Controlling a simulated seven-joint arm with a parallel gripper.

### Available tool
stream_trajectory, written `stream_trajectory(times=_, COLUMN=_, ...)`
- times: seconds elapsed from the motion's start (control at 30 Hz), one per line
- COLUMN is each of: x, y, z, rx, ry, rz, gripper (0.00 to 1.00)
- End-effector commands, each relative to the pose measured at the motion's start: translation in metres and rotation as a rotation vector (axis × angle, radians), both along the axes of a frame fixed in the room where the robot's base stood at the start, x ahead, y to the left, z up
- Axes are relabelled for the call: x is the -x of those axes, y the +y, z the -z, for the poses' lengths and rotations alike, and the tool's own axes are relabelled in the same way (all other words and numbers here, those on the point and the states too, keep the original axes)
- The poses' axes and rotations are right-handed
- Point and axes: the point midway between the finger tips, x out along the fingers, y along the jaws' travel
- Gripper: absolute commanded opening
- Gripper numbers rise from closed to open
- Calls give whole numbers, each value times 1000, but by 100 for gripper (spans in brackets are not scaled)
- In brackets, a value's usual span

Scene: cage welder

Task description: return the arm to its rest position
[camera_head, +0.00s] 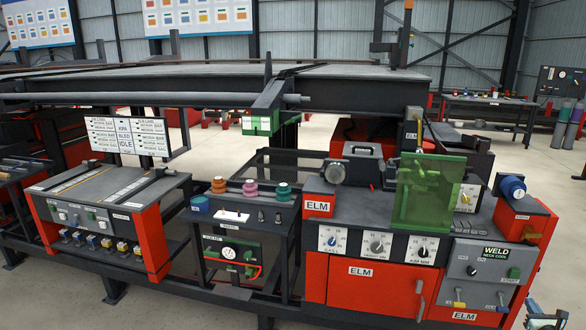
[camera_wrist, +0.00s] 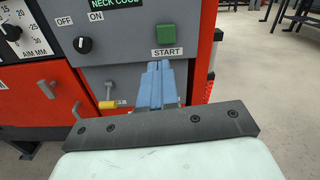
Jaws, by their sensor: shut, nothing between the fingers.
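My gripper shows in the wrist view (camera_wrist: 160,68) as two blue fingers pressed together, with nothing between them. The fingers point at the grey control panel (camera_wrist: 125,72), just below the green START button (camera_wrist: 170,34). I cannot tell whether the fingertips touch the panel. In the head view, part of my gripper (camera_head: 545,318) is at the bottom right corner, cut off by the frame edge. It is right of and below the WELD panel (camera_head: 480,271).
The red welder cabinet (camera_head: 362,285) carries knobs and a green transparent guard (camera_head: 432,195). Open floor (camera_wrist: 255,110) lies to the right. A grey workbench (camera_head: 110,190) stands at the left.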

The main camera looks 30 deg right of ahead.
Motion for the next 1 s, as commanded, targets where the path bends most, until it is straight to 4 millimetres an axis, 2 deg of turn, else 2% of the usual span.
stream_trajectory(times=0.27, x=-9, y=10, z=7, rx=181, ry=215, rz=-70, gripper=0)
stream_trajectory(times=0.47, x=-19, y=31, z=28, rx=324, ry=469, rz=-193, gripper=0)
stream_trajectory(times=0.57, x=-22, y=48, z=42, rx=396, ry=610, rz=-276, gripper=0)
stream_trajectory(times=0.77, x=-20, y=103, z=81, rx=549, ry=931, rz=-519, gripper=0)
stream_trajectory(times=0.93, x=-7, y=163, z=128, rx=626, ry=1144, rz=-760, gripper=0)
stream_trajectory(times=1.0, x=-9, y=192, z=148, rx=652, ry=1209, rz=-875, gripper=0)
